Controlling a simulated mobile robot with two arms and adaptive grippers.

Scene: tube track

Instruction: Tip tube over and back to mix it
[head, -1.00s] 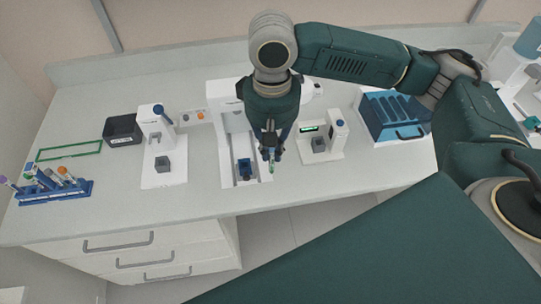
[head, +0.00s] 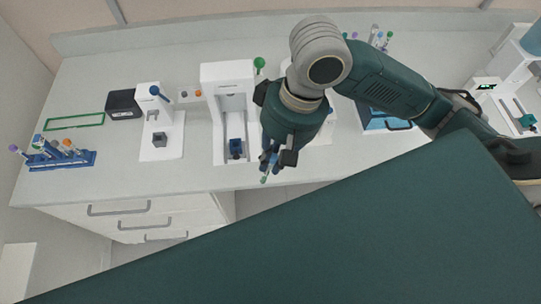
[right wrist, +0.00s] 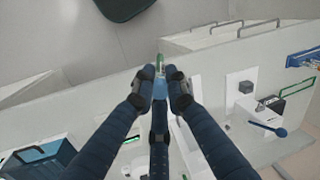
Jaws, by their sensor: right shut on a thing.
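My right gripper (head: 272,163) is shut on a small tube (head: 264,179) with a green end, held in front of the bench's front edge. The tube slants in the head view, with its green end low and to the left. In the right wrist view the fingers of the gripper (right wrist: 162,82) close around the tube (right wrist: 160,89), which looks pale blue with green beyond the fingertips. The fingers hide much of it. My left gripper is not in view.
A blue rack (head: 75,161) with several tubes stands at the bench's left. A green outline (head: 75,122), a black box (head: 123,104), a white device with a blue lever (head: 150,147) and a taller white device (head: 228,75) follow rightwards. A blue tray (head: 385,123) is behind my arm.

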